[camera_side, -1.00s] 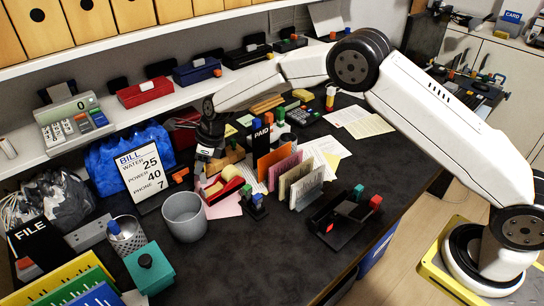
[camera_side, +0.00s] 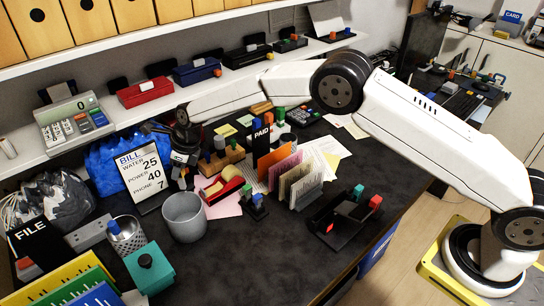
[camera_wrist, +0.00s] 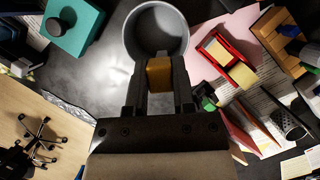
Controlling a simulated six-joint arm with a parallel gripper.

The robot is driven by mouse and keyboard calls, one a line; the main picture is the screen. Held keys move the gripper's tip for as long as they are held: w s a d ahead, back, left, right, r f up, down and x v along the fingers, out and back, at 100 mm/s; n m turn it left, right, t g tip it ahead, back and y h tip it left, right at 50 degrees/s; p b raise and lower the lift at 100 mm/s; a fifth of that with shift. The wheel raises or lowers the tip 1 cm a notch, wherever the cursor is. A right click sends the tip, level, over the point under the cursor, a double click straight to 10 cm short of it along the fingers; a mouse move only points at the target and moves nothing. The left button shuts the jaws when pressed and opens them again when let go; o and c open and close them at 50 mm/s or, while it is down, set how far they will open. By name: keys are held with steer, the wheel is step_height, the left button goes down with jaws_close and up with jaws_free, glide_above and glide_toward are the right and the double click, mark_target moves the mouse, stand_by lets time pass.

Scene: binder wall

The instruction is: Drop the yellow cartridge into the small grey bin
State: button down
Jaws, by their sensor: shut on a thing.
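My gripper (camera_wrist: 159,85) is shut on the yellow cartridge (camera_wrist: 159,74), which shows between the two fingers in the wrist view. The small grey bin (camera_side: 185,222) stands upright on the dark desk in the side view. In the wrist view the bin (camera_wrist: 182,48) lies just beyond the fingertips, its round mouth facing the camera and partly covered by them. In the side view my gripper (camera_side: 180,180) is behind and above the bin, beside the bill sign; the cartridge cannot be made out there.
The bill sign (camera_side: 142,178) stands left of my gripper. A red tape dispenser (camera_side: 228,178) is right of the bin. A teal box (camera_side: 149,272) and a mesh cup (camera_side: 126,238) stand at its front left. Upright cards (camera_side: 300,178) stand further right.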

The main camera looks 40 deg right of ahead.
steer(key=shift+f, duration=2.4)
steer(key=shift+c, duration=1.9)
jaws_free()
steer(key=shift+r, duration=0.15)
steer(key=shift+v, duration=3.6)
steer(key=shift+d+r, duration=0.1)
steer(key=shift+r, duration=0.05)
steer(key=shift+s+d, duration=0.1)
